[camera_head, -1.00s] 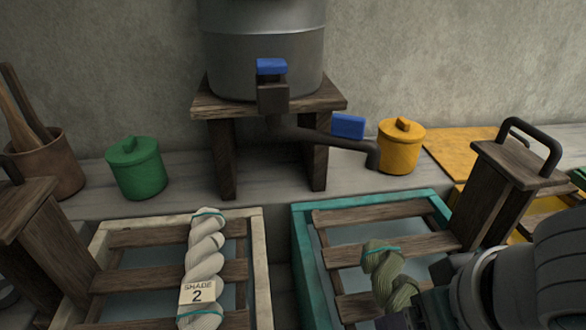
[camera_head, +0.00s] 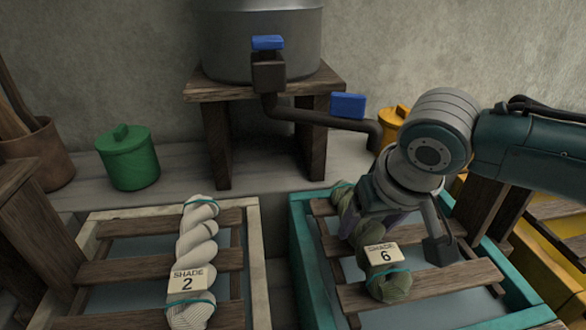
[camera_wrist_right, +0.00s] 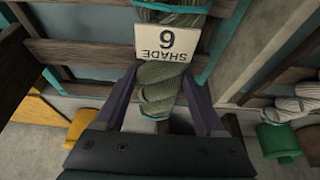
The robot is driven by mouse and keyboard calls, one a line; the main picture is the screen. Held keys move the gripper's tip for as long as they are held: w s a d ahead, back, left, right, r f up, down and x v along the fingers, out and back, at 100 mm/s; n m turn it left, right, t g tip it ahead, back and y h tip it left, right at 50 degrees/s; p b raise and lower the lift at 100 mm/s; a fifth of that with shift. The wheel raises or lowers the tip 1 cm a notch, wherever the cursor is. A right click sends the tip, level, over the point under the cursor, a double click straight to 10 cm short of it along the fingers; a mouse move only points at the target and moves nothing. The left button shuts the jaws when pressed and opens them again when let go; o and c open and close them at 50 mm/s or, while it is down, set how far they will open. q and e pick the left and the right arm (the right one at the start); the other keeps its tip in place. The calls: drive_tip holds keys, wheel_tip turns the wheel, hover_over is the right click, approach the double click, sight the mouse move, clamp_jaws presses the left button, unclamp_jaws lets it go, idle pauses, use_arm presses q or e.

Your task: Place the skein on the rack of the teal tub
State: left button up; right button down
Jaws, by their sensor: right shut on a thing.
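The olive-green skein (camera_head: 388,286) has teal ties and a "SHADE 6" tag. It lies lengthwise across the wooden slats of the teal tub's rack (camera_head: 440,278); I cannot tell whether it fully rests on them. The teal tub (camera_head: 303,262) is at the right of the head view. My right gripper (camera_head: 372,222) reaches down over the skein's middle and is shut on it. In the right wrist view, the skein (camera_wrist_right: 160,75) is between the two fingers (camera_wrist_right: 160,92), its tag facing up. The gripper hides part of the skein in the head view. My left gripper is out of view.
A pale tub (camera_head: 257,262) to the left holds a white skein (camera_head: 196,250) tagged "SHADE 2". A metal vat (camera_head: 262,40) with a pipe stands behind. A green pot (camera_head: 129,160) and a yellow pot (camera_head: 390,122) are at the back. A yellow tub (camera_head: 550,262) is at right.

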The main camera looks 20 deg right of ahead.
unclamp_jaws()
drive_tip(key=shift+r, duration=0.1)
drive_tip(key=p+v, duration=0.5)
drive_tip(key=v, duration=0.7)
drive_tip(key=s+a+f+n+y, duration=0.2)
drive_tip(key=s+a+n, duration=0.1)
drive_tip(key=s+a, duration=0.4)
drive_tip(key=s+d+n, duration=0.1)
drive_tip(key=s+d, duration=0.1)
drive_tip(key=s, duration=0.7)
drive_tip(key=shift+s+n+g+h, duration=0.2)
drive_tip(key=shift+n+g+h, duration=0.1)
drive_tip(key=shift+g, duration=0.1)
